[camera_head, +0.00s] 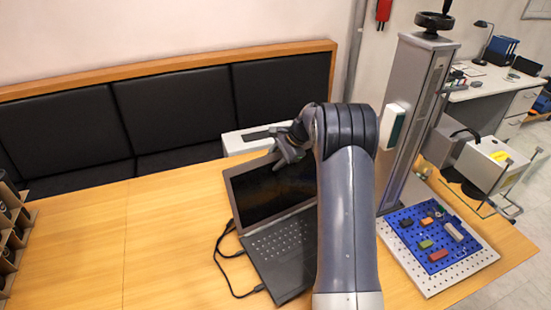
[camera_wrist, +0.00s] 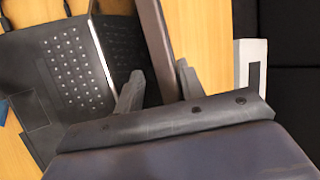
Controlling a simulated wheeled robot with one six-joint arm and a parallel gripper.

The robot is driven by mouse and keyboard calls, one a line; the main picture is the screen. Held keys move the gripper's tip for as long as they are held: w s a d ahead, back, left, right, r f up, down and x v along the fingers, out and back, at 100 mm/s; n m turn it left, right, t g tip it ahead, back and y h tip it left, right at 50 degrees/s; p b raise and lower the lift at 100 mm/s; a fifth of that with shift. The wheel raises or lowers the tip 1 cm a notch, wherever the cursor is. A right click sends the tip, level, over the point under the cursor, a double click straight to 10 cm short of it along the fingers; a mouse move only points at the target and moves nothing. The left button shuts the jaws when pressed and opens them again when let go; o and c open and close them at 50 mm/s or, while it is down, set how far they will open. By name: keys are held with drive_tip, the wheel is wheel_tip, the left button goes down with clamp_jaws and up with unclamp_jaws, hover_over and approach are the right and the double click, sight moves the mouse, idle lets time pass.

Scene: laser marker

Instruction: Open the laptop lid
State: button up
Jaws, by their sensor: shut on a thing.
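The black laptop (camera_head: 285,245) stands on the wooden table with its keyboard showing. Its lid (camera_head: 262,195) is raised and leans back from the base, with the dark screen facing the front. My gripper (camera_head: 288,158) is at the lid's top edge, and my arm hides the laptop's right side. In the wrist view, the lid (camera_wrist: 154,40) appears edge-on between the two fingers of my gripper (camera_wrist: 158,88), which is shut on it. The keyboard (camera_wrist: 75,70) lies to the left of the lid there.
A black cable (camera_head: 228,272) lies left of the laptop. A blue pegboard (camera_head: 432,240) with small parts and the grey laser marker column (camera_head: 412,110) stand to the right. A white box (camera_head: 245,140) is behind the lid. The table's left part is mostly clear.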

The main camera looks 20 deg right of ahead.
drive_tip(key=shift+s+f, duration=0.2)
drive_tip(key=shift+f, duration=0.05)
drive_tip(key=b+v, duration=0.1)
drive_tip(key=v, duration=1)
drive_tip(key=shift+w+r+b, duration=0.15)
drive_tip(key=shift+w+b, duration=0.05)
drive_tip(key=shift+b, duration=0.2)
drive_tip(key=shift+p+x, duration=0.7)
drive_tip(key=shift+x, duration=3.65)
